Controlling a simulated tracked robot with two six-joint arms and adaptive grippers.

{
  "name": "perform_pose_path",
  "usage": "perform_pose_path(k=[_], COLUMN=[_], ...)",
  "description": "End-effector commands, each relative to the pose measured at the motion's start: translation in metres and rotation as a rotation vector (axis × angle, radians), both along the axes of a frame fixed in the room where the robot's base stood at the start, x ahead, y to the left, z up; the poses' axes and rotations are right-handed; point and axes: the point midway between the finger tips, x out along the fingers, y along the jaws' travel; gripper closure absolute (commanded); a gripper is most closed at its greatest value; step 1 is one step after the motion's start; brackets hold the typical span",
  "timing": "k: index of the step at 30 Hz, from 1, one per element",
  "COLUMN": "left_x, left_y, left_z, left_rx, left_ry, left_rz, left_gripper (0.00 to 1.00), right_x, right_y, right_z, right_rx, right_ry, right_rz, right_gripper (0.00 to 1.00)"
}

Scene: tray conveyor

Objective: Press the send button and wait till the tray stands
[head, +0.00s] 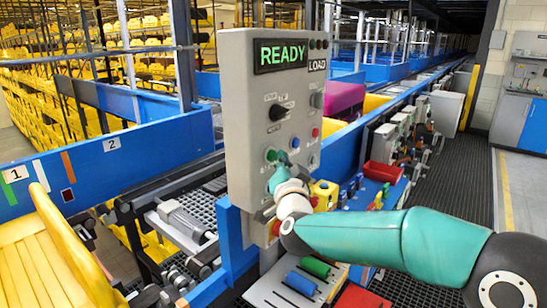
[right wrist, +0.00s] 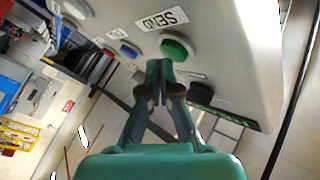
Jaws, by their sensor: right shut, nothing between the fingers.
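The grey control box (head: 240,120) stands in the middle of the head view, with a lit green READY display (head: 280,56). In the right wrist view the green button (right wrist: 177,46) sits under the label SEND (right wrist: 162,20). My right gripper (right wrist: 161,66) is shut and empty, its fingertips right at the lower edge of this button; I cannot tell whether they touch it. In the head view the right gripper (head: 281,172) covers part of the box front. A yellow slatted tray (head: 40,255) is at the lower left. My left gripper is not in view.
A blue button (right wrist: 129,50) and a black knob (right wrist: 201,93) flank the green one. A red bin (head: 382,172) and small coloured parts lie right of the box. A magenta container (head: 344,97) is behind it. Blue conveyor rails run to the back.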

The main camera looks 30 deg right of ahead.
Motion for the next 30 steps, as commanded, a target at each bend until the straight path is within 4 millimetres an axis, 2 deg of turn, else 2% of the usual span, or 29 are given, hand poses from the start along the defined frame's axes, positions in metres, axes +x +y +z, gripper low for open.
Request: perform_pose_path(k=[30], left_x=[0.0], left_y=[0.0], left_z=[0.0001], left_rx=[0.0], left_ry=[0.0], left_rz=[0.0], left_gripper=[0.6], right_x=[0.0082], right_y=[0.0041], right_z=[-0.0004], right_rx=[0.0], right_ry=[0.001], right_rz=[0.002], right_gripper=[1.0])
